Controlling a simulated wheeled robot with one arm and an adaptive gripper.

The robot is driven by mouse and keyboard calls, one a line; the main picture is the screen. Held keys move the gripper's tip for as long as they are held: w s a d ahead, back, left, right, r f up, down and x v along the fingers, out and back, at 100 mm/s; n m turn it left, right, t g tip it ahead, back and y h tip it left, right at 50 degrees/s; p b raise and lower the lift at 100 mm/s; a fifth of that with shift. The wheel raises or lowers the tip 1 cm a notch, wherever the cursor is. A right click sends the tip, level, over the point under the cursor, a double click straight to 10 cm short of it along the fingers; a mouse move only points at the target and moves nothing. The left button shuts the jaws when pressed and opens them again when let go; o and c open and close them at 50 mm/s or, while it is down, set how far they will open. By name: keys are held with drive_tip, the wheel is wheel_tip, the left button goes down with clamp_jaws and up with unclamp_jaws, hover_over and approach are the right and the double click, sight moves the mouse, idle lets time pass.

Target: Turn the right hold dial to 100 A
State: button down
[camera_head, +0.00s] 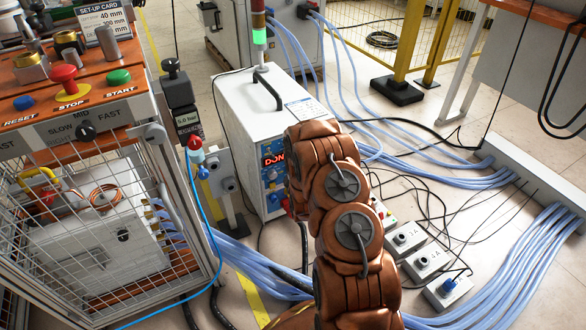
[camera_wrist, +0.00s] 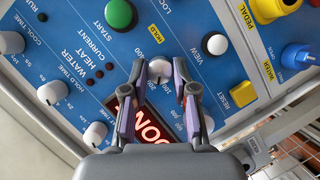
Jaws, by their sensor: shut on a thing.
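The hold dial (camera_wrist: 160,68) is a small pale round knob on the heater's blue panel, beside a yellow HOLD label. My gripper (camera_wrist: 161,75) is closed around it in the wrist view, one finger on each side. Small white scale numbers ring the dial, but I cannot read the pointer's setting. A red lit display (camera_wrist: 152,131), partly hidden by my gripper, reads "DON" as far as it shows. In the head view the white heater cabinet (camera_head: 250,105) stands mid-picture with its display (camera_head: 273,158) lit; my arm hides the dial and gripper there.
A caged bench (camera_head: 90,180) stands left; blue hoses (camera_head: 450,180) cross the floor right.

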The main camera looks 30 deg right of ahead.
drive_tip(key=n, duration=0.1)
drive_tip(key=n+t+h+b, duration=0.1)
drive_tip(key=n, duration=0.1)
drive_tip(key=shift+a+f+n+h, duration=0.15)
drive_tip(key=shift+f+n+h, duration=0.05)
drive_tip(key=shift+n+h, duration=0.1)
idle(0.4)
drive_tip(key=c, duration=0.9)
unclamp_jaws()
drive_tip(key=v, duration=1.2)
